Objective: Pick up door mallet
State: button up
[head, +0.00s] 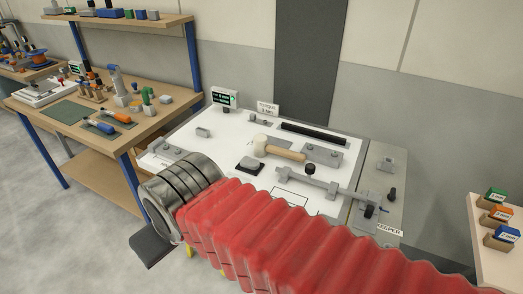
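The mallet (282,149) has a pale, cream-coloured head at the left and a light wooden handle pointing right. It lies on the white top of the panel trolley (233,133), near the middle, behind a small black block (249,165). My arm, with a red bellows sleeve and a metal collar, crosses the foreground in front of the mallet. The collar is left of and nearer than the mallet, not touching it. A dark grey flat part shows below the collar; my gripper's fingers cannot be made out, so its opening is unclear.
A grey latch bar with rods (318,184) lies right of the mallet, and a black strip (314,134) lies behind it. A small display (224,98) and a torque sign (268,108) stand at the back edge. A workbench (150,122) with tools is left; a shelf with coloured boxes (495,195) is right.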

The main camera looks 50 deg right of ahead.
aim_at(260, 147)
jog(key=z, duration=0.05)
jog(key=i, duration=1)
jog(key=u, duration=0.05)
